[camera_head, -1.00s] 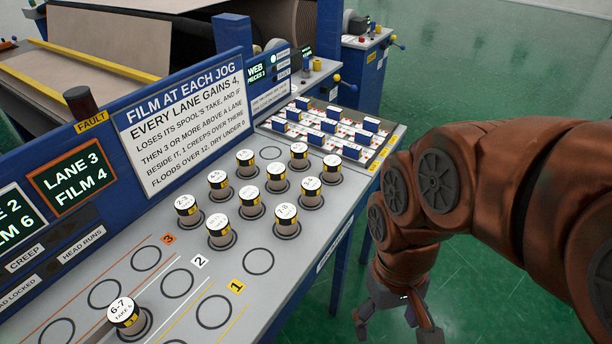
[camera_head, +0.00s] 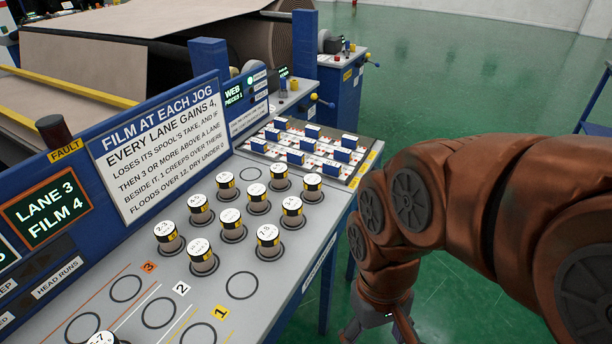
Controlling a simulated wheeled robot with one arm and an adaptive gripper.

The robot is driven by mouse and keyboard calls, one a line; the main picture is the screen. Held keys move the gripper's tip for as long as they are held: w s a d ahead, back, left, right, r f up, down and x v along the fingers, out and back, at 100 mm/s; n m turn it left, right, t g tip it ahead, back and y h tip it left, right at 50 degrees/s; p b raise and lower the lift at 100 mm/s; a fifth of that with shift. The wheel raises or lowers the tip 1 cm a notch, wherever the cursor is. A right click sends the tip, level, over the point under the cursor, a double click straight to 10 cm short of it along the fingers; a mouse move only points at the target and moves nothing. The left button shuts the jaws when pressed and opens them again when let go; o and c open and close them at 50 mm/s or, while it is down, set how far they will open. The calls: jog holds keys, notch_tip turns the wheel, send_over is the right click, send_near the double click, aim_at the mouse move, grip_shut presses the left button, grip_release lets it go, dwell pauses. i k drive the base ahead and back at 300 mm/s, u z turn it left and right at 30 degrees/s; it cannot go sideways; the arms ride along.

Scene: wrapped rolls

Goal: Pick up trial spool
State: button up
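Several spools with white labelled tops and black and yellow bands stand upright in ringed seats on the grey panel, among them a front one (camera_head: 202,258), a right front one (camera_head: 269,242) and a left one (camera_head: 168,237). I cannot tell which is the trial spool. Another spool (camera_head: 103,339) is cut off at the bottom edge, by the lane rings. My gripper (camera_head: 382,332) hangs low, right of the panel and over the green floor, away from every spool. Its fingers are partly cut off by the bottom edge.
Empty rings mark lanes 1 (camera_head: 199,335), 2 (camera_head: 159,312) and 3 (camera_head: 125,289). A blue signboard (camera_head: 155,140) stands along the panel's back. A tray of blue and white blocks (camera_head: 350,168) sits at the far end. Green floor lies open to the right.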

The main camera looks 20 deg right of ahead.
aim_at(167, 235)
jog(key=u, duration=0.55)
jog(key=k, duration=1.3)
jog(key=u, duration=1.1)
jog(key=i, duration=1.4)
jog(key=z, duration=0.4)
